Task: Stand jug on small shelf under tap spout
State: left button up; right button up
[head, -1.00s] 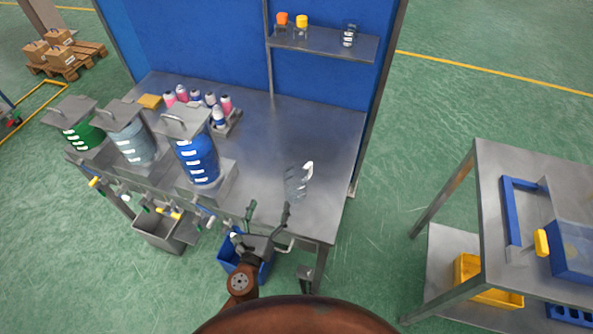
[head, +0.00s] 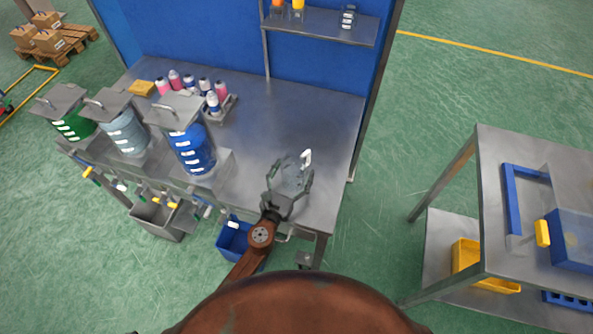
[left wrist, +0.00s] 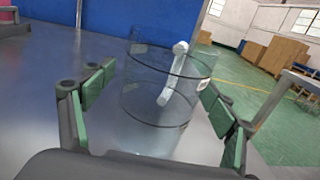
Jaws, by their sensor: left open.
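The clear jug (head: 291,180) with a white handle stands upright near the front right of the steel bench. My left gripper (head: 289,184) is open, with its fingers on either side of the jug. The left wrist view shows the jug (left wrist: 160,95) between the open fingers (left wrist: 160,110), its handle on the far right side. I cannot tell whether any finger touches it. The blue-filled tank (head: 191,150) stands on the bench to the left, with taps (head: 200,207) along the bench front. I cannot clearly make out the small shelf under a spout. My right gripper is not in view.
Green (head: 74,124) and pale blue (head: 124,133) tanks stand left of the blue one. A grey bin (head: 156,219) and a blue bin (head: 233,238) are below the bench front. The bench middle (head: 275,125) is clear.

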pick_arm(q)
jog(key=c, duration=1.3)
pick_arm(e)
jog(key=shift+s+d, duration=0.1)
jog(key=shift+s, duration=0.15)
pick_arm(q)
jog(key=shift+r, duration=0.15)
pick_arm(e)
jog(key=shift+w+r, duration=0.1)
